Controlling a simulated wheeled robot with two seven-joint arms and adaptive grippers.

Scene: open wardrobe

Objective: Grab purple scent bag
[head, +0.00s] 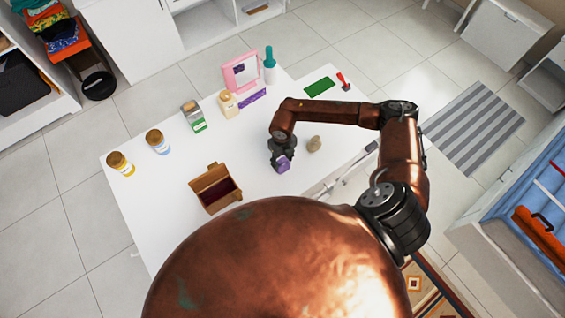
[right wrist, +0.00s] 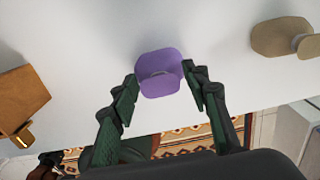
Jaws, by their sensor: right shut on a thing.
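The purple scent bag (head: 284,163) is at the tip of my right gripper (head: 282,154), over the white table in the head view. In the right wrist view the scent bag (right wrist: 158,74) is a small rounded purple piece between the two dark fingers of the right gripper (right wrist: 161,82). The fingers are shut on its sides. I cannot tell whether the bag still touches the table. My left gripper does not show in the head view.
On the white table (head: 160,195), an open brown box (head: 213,190) stands to the left of the gripper and a tan stone-like object (head: 314,144) to its right. Several bottles, a pink frame (head: 229,71) and a purple strip (head: 253,98) stand or lie farther back.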

